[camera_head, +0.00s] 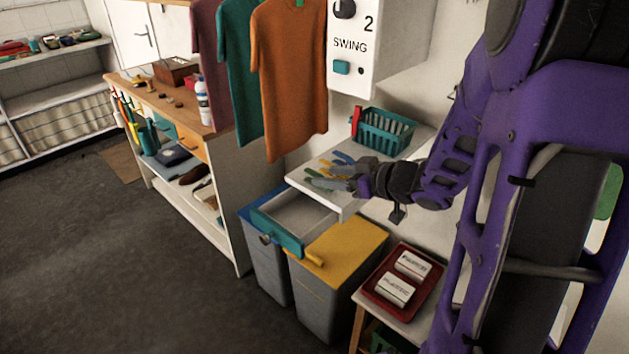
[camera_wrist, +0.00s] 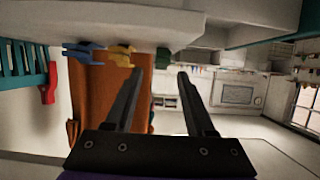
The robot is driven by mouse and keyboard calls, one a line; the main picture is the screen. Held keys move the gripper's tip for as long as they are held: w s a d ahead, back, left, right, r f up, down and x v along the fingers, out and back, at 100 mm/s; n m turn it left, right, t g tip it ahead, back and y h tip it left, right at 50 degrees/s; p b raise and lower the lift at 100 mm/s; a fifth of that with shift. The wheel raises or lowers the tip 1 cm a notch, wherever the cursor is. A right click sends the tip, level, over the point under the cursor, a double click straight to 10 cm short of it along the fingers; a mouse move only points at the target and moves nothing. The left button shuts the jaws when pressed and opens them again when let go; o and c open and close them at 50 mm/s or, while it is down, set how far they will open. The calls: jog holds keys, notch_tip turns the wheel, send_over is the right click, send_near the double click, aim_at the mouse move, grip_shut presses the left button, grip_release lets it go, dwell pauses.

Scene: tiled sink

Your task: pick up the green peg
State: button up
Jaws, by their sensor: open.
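A small green peg (camera_wrist: 162,57) shows in the wrist view at the edge of the white shelf, which hangs at the top of that picture. It appears between my fingertips, nearer the left one; I cannot tell if it lies within the jaws. A yellow peg (camera_wrist: 122,55) and a blue peg (camera_wrist: 83,49) lie in a row to its left. My gripper (camera_wrist: 160,72) is open, with no peg visibly held. In the head view my gripper (camera_head: 333,180) is over the white shelf, beside the blue peg (camera_head: 343,158) and partly covering the pegs' area.
A teal basket (camera_head: 384,132) with a red peg-like piece (camera_head: 356,122) stands at the back of the shelf. An orange shirt (camera_head: 288,80) hangs left of it. Below are a yellow-lidded bin (camera_head: 345,245) and a red tray (camera_head: 385,305) with two white blocks.

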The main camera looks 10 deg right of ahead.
aim_at(316, 174)
jog(key=b+x, duration=0.1)
jog(key=x, duration=0.4)
jog(key=shift+w+a+r, duration=0.1)
jog(key=shift+a, duration=0.05)
grip_shut()
